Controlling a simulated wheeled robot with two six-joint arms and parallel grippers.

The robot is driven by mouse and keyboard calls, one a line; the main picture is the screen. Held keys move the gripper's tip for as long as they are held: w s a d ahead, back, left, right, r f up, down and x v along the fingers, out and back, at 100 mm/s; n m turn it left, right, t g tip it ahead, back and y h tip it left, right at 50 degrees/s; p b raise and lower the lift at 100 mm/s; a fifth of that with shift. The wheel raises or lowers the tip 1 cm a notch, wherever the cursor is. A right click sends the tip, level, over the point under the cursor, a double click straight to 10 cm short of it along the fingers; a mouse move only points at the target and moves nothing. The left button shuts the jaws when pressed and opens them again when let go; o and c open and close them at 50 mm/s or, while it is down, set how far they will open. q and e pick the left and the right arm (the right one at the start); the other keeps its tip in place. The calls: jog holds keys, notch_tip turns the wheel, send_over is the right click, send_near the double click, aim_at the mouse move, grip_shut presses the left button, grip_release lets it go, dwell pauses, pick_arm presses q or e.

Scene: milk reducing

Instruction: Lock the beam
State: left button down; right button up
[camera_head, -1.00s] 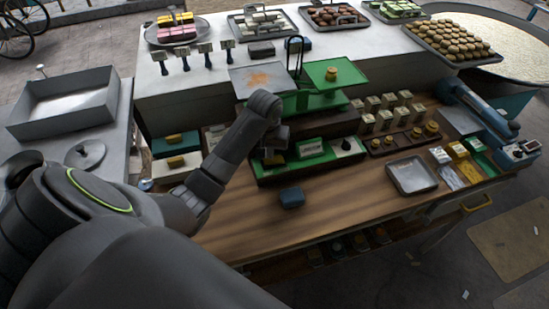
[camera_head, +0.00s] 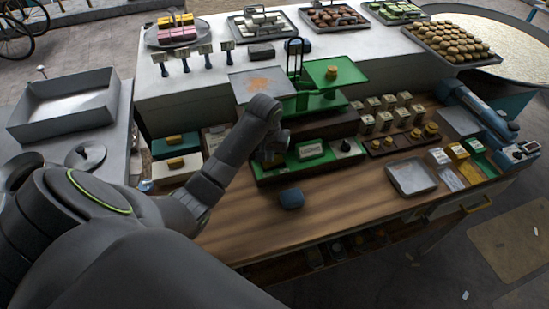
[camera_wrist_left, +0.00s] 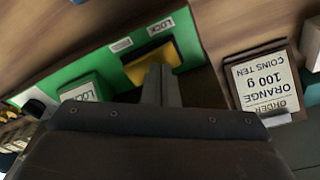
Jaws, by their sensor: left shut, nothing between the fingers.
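The green balance scale (camera_head: 318,103) stands at the middle of the counter, with a grey left pan (camera_head: 258,83) and a green right pan (camera_head: 340,70). A green base strip (camera_head: 325,160) lies in front of it. In the left wrist view, a yellow block (camera_wrist_left: 175,52) sits in the strip beside a white LOCK label (camera_wrist_left: 160,27). My left gripper (camera_wrist_left: 160,72) is shut and empty, its tips at the yellow block's edge; I cannot tell whether they touch. In the head view this gripper (camera_head: 271,160) hides the block. My right gripper is not in view.
A small dark blue block (camera_head: 291,198) lies on the wood in front of the strip. Several labelled weights (camera_head: 385,115) and a metal tray (camera_head: 411,176) stand to the right.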

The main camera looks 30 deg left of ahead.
pick_arm(q)
jog(key=shift+r+p, duration=1.15)
jog(key=shift+r, duration=1.05)
notch_tip(320, 180, up, 2)
jog(key=shift+r, duration=0.1)
jog(key=shift+s, duration=0.1)
